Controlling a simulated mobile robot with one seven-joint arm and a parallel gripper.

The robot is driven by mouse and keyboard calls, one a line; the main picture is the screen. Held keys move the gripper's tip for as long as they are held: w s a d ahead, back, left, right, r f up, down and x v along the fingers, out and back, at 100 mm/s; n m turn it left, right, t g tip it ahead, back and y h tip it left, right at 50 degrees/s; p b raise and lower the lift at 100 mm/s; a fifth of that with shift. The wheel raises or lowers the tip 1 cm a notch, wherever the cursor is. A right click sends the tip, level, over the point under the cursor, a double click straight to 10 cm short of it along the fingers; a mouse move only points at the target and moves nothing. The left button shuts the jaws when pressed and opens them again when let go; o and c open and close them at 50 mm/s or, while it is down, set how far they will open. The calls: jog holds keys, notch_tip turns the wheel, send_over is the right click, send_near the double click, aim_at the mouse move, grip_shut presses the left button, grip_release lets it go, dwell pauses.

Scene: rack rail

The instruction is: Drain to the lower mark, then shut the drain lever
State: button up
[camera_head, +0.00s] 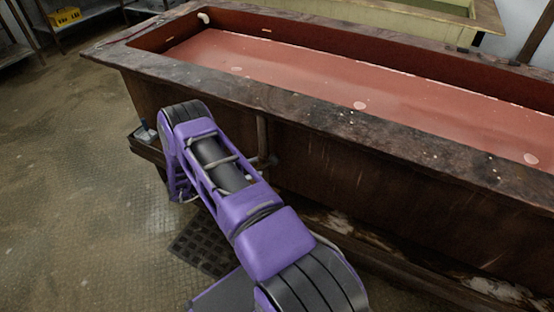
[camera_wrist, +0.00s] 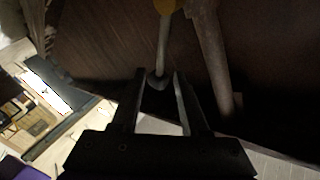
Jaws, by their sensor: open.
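The wooden tank (camera_head: 150,80) holds flat red liquid (camera_head: 300,75) whose surface lies below the rim. Two small pale tan marks show on its inner walls, one on the near-left liquid edge (camera_head: 183,43) and one on the far wall (camera_head: 266,31); I cannot tell which is the lower mark. In the wrist view, a grey rod with a yellow top, seemingly the drain lever (camera_wrist: 162,45), hangs against the dark tank side. Its lower end shows between the fingertips of my open gripper (camera_wrist: 158,78); contact is unclear. In the head view my arm hides the gripper.
A vertical pipe (camera_head: 262,135) runs down the tank's front, and it also shows right of the lever in the wrist view (camera_wrist: 213,55). A dark floor grate (camera_head: 198,246) lies below. The floor at left is clear.

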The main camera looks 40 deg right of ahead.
aim_at(277, 160)
jog(key=x, duration=0.9)
grip_shut()
dwell(1.2)
